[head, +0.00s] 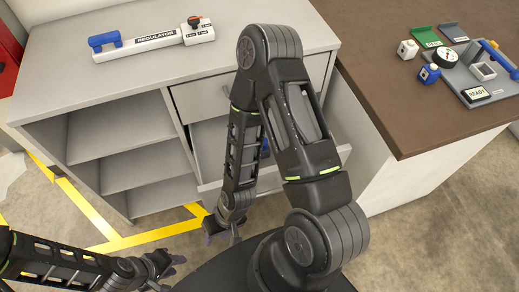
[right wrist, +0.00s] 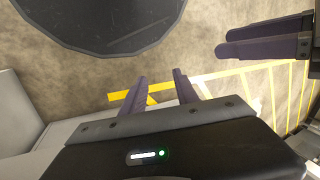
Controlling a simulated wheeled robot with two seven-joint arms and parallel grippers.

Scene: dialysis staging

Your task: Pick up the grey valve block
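I cannot tell for sure which thing is the grey valve block. A pale block with a red-and-black knob and small labels (head: 198,31) sits at the right end of the regulator bar (head: 150,43) on the grey cabinet top. A pale hollow block (head: 483,71) lies on the grey tray at the right. My right gripper (head: 225,228) hangs low in front of the cabinet, far from both; in the right wrist view its fingers (right wrist: 161,84) are apart and empty. My left gripper (head: 172,273) is low at the left, fingers apart; they also show in the right wrist view (right wrist: 263,38).
The brown counter (head: 400,105) holds a grey tray (head: 462,76), a gauge (head: 446,58), a blue bottle-like part (head: 428,74) and a white cube (head: 407,49). A drawer (head: 205,134) stands open behind my right arm, a blue thing partly hidden inside. Open shelves (head: 135,165) are left.

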